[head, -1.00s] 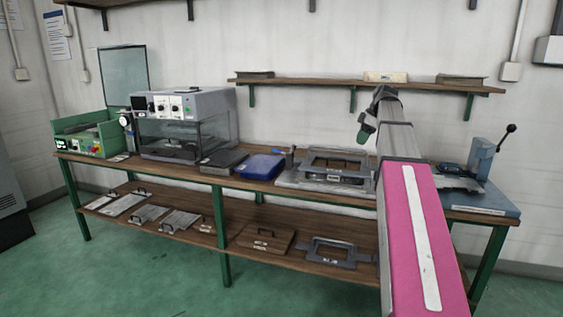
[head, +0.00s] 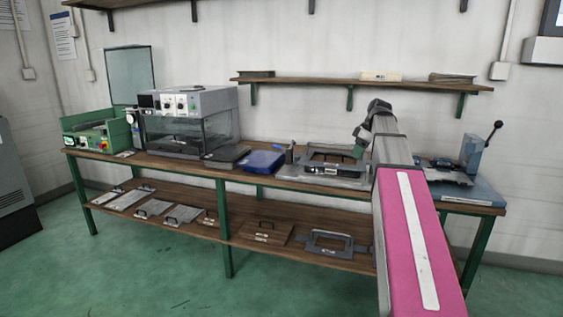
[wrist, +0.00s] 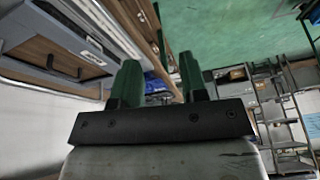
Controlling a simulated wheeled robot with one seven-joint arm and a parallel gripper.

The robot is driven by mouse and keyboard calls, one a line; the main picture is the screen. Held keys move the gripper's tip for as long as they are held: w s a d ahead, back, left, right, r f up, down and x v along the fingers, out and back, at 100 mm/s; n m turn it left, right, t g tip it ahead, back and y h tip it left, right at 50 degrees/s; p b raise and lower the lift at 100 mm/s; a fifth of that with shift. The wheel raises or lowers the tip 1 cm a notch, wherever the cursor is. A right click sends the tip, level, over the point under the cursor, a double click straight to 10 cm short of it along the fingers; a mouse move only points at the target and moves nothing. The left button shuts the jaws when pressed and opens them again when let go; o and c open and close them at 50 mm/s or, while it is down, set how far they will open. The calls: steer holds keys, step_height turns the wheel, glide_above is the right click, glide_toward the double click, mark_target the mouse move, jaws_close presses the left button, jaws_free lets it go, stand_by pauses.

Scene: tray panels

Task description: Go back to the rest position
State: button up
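My gripper shows in the wrist view (wrist: 160,80) as two green fingers standing apart with nothing between them. It is open and empty. In the head view its green tip (head: 358,148) hangs from the end of my raised pink and grey arm, in front of the wall and by the grey frame fixture (head: 335,160) on the bench. My arm hides part of the bench's right side. I cannot tell the exact gap between gripper and fixture.
The workbench (head: 195,172) holds a glass-fronted machine (head: 190,125), a green device (head: 95,135), a blue tray (head: 263,162) and a lever press (head: 472,155). Its lower shelf holds several panels (head: 265,233). A wall shelf (head: 310,83) hangs above. Green floor in front is clear.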

steer(key=s+a+f+m+h, duration=0.1)
steer(key=s+a+f+m, duration=0.15)
steer(key=f, duration=0.55)
steer(key=s+a+f+m, duration=0.2)
steer(key=s+f, duration=0.1)
steer(key=f, duration=0.6)
steer(key=s+a+f+m+h, duration=0.1)
steer(key=s+a+f+m, duration=0.15)
steer(key=f, duration=0.55)
steer(key=s+a+f+m+h, duration=0.1)
steer(key=s+f+m, duration=0.2)
steer(key=s+f, duration=0.4)
steer(key=s+a+f+m+g+h, duration=0.1)
steer(key=s+a+f+m, duration=0.1)
steer(key=s+f, duration=0.5)
steer(key=shift+a+f+m, duration=0.25)
steer(key=shift+f+m, duration=0.15)
steer(key=shift+f, duration=0.55)
